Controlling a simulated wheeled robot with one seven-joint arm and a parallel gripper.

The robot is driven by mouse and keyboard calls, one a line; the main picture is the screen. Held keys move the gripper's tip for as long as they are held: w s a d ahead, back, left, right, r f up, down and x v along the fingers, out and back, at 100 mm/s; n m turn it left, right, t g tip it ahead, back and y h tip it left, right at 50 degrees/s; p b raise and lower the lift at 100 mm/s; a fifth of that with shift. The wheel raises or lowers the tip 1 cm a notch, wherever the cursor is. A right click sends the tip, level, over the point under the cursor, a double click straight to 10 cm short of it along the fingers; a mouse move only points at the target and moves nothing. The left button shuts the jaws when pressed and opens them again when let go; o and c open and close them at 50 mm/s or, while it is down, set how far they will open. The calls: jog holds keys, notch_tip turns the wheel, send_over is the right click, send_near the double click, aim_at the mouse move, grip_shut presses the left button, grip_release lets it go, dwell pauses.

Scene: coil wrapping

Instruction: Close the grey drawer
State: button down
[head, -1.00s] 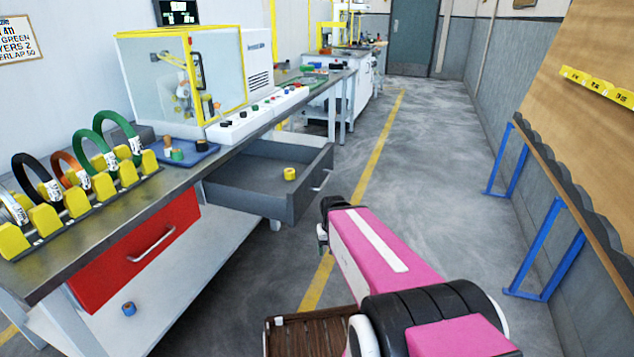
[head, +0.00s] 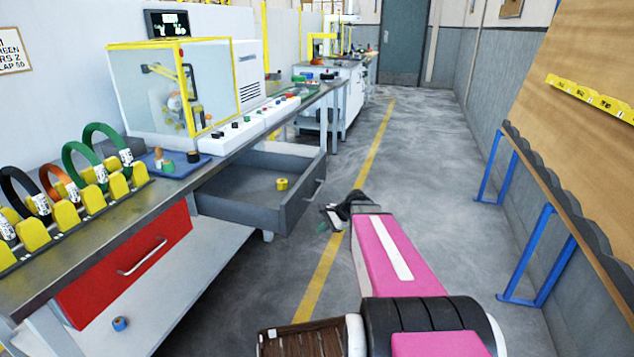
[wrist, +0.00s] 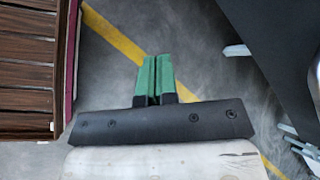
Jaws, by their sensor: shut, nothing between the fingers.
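The grey drawer (head: 240,206) is pulled out from under the workbench in the head view, its front (head: 303,192) facing right with a light handle (head: 319,187). A yellow roll (head: 282,184) lies inside it. My gripper (head: 322,227) is in front of the drawer, to the right of and below its front corner, over the floor and apart from it. In the wrist view my gripper's green fingers (wrist: 155,82) are shut together with nothing between them. A dark shape with light metal parts stands at the right of that view; I cannot tell for sure that it is the drawer.
A shut red drawer (head: 125,262) is nearer in the same bench (head: 110,238). Coils on a yellow rack (head: 92,194) and a glass-sided machine (head: 180,92) stand on top. A blue roll (head: 120,324) lies on the lower shelf. The aisle floor (head: 430,190) is clear; a wooden panel (head: 590,120) stands right.

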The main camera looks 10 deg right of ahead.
jog(key=w+d+r+m+t+y, duration=0.4)
jog(key=w+d+r+m, duration=0.25)
jog(key=w+d, duration=0.2)
jog(key=m+t+y, duration=0.3)
jog(key=m, duration=0.2)
send_near(312, 179)
jog(key=x, duration=0.7)
jog(key=shift+s+a+r, duration=0.1)
jog(key=shift+a+r, duration=0.1)
jog(key=shift+a, duration=0.2)
jog(key=x, duration=2.4)
jog(key=f+x, duration=0.1)
jog(key=x, duration=1.2)
jog(key=shift+w, duration=0.25)
